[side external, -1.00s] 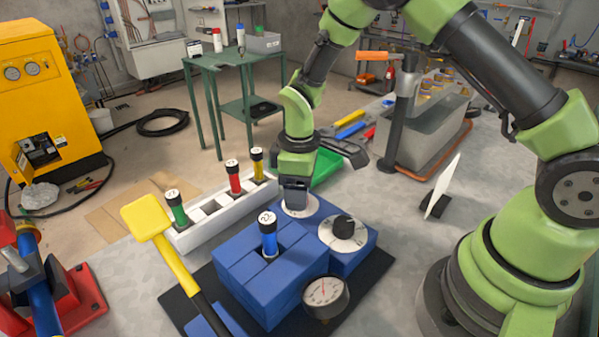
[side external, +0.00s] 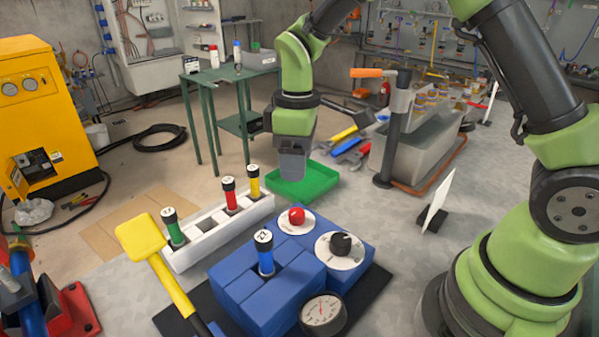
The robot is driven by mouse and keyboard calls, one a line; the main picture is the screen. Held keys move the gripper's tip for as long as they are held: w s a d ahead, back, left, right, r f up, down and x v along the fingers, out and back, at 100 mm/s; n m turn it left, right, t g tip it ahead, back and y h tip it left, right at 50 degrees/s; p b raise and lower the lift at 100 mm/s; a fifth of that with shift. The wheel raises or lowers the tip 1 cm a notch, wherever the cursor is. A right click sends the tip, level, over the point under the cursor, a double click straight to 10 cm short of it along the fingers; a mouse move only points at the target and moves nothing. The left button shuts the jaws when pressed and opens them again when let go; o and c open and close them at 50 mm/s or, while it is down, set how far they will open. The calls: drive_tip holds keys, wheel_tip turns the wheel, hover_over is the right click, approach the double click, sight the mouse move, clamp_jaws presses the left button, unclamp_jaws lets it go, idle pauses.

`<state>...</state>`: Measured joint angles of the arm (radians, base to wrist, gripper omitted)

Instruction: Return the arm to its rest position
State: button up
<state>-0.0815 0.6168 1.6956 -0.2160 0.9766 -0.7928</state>
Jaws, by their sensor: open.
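My gripper (side external: 292,165) points down above the work surface, well above the blue block assembly (side external: 265,290) and apart from it. It is open and nothing shows between its jaws; the fingers are partly hidden from this side. Below it, a red knob (side external: 296,215) sits on a white dial on the blue assembly. A black knob (side external: 341,243) sits on a second white dial to its right. A blue cartridge (side external: 265,252) stands upright in the front of the blue assembly.
A white rack (side external: 215,235) holds green, red and yellow cartridges. An orange-handled post (side external: 390,125), a grey tank (side external: 425,150) and a white upright panel (side external: 438,200) stand to the right. A gauge (side external: 322,314) and yellow-headed tool (side external: 150,245) are in front.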

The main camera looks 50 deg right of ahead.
drive_tip(key=s+r+m+t, duration=0.45)
drive_tip(key=s+r, duration=0.35)
drive_tip(key=r, duration=0.4)
drive_tip(key=s+r+m+t+y, duration=0.1)
drive_tip(key=s+r+m+t, duration=0.2)
drive_tip(key=s+m, duration=0.3)
drive_tip(key=s, duration=0.5)
drive_tip(key=shift+d+y, duration=0.3)
